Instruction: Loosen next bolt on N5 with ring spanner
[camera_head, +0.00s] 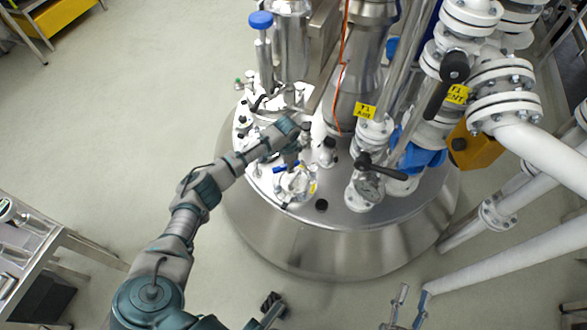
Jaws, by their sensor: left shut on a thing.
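My left arm reaches in from the lower left over the reactor lid (335,222). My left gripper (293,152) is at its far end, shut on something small. The ring spanner cannot be made out clearly; the hand and wrist hide most of what is held. Just below the gripper is a small flanged nozzle (297,185) with a blue handle and a yellow mark. I cannot read whether it is N5, and its bolts are too small to tell apart.
Metal vessels and a valve with a black lever (380,168) stand right of the nozzle. White flanged pipes (540,150) fill the right side. A blue-capped fitting (261,20) rises behind. A metal trolley (30,250) stands at the left.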

